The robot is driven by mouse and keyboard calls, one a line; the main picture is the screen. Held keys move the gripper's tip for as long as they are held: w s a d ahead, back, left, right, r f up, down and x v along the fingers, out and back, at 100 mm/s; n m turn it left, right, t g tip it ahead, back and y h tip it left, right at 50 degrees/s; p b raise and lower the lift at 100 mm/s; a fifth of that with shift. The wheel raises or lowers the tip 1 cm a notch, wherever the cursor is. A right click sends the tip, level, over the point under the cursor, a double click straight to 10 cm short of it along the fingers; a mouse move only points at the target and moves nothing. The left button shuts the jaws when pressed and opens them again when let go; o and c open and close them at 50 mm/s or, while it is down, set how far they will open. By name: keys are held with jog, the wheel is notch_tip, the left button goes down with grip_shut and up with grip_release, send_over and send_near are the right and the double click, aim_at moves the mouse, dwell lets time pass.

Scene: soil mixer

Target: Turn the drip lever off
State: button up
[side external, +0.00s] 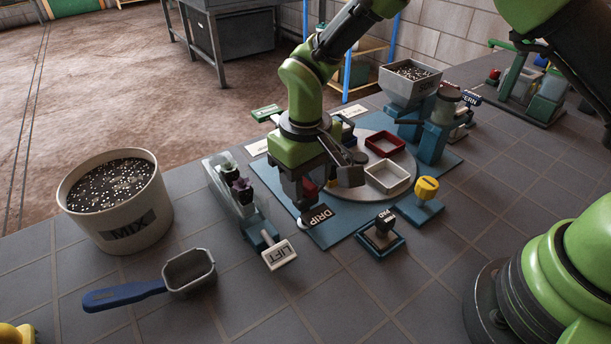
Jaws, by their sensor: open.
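The dark DRIP label (319,217) lies near the front corner of the blue base plate (330,238). A small white knob (303,223) shows just left of the label; it looks like the end of the drip lever. My gripper (305,212) points down right over this spot, its dark fingers just above and behind the knob. It is open, and nothing can be seen held in it. The gripper hides most of the lever, so its position cannot be told. Whether a finger touches the knob cannot be told.
A LIFT handle (280,254) stands close at the left front. Red (385,144) and white (388,177) trays sit on the turntable. A MIX bucket (117,202) and scoop (188,270) are left.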

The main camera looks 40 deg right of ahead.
aim_at(306, 182)
grip_shut()
jog(key=shift+m, duration=0.8)
grip_release()
jog(key=shift+r, duration=0.1)
notch_tip(306, 182, up, 10)
